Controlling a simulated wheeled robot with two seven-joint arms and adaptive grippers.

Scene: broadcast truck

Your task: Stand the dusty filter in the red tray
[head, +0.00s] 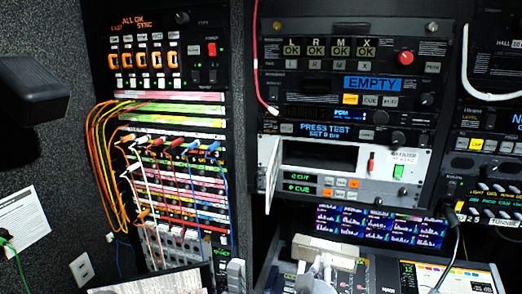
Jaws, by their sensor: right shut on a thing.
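A beige, flat block, which looks like the dusty filter (326,250), is at the bottom centre of the head view, in front of the desk equipment. My right gripper (321,267) is at its lower edge, shut on it; the fingertips are partly hidden and the contact is small in the picture. The block lies roughly level, with its long side across the view. I cannot tell its height above the desk. The red tray is not visible.
A white hinged door (269,168) stands open beside a dark, empty-looking slot (320,155) in the rack. A patch bay (180,165) with many hanging cables is at left. A screen (380,227) and a console (447,277) are at lower right. A dark box (40,92) juts out at far left.

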